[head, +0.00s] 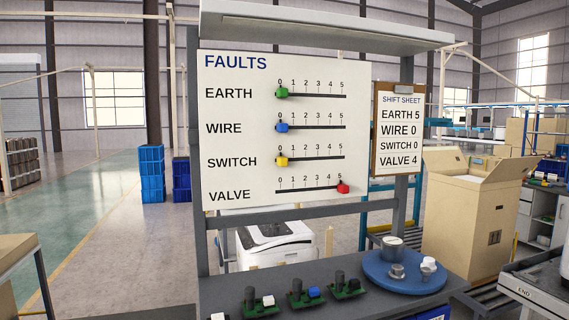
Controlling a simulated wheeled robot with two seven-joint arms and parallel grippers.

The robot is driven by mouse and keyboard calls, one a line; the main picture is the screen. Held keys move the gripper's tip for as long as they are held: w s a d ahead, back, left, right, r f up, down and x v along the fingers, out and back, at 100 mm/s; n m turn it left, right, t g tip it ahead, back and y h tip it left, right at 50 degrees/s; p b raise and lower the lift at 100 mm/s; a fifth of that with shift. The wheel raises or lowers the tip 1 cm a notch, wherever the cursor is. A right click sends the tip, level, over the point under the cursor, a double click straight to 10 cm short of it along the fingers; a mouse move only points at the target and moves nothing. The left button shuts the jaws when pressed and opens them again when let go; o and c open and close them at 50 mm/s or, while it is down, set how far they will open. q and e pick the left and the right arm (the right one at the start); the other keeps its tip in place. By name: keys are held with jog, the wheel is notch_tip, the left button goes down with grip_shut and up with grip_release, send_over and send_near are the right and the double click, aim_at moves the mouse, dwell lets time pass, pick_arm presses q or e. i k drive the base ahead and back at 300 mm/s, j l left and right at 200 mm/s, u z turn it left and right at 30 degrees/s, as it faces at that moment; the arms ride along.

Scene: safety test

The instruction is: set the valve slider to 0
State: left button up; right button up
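A white FAULTS board (230,130) stands upright behind the bench. Its bottom row is the valve slider, with a red knob (343,188) at the right end of its track (305,190), at the 5 mark. The green earth knob (281,92), blue wire knob (281,127) and yellow switch knob (281,161) are all at the left end, by 0. A shift sheet (401,130) beside the board reads earth 5, wire 0, switch 0, valve 4. Neither of my grippers shows in the head view.
The dark bench (345,275) below the board holds several small green circuit boards (305,299) and a blue round tray (385,279) with metal parts. An open cardboard box (468,210) stands at the right. The space directly before the valve row looks clear.

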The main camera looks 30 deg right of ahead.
aim_at(343, 188)
jog(key=z, duration=1.35)
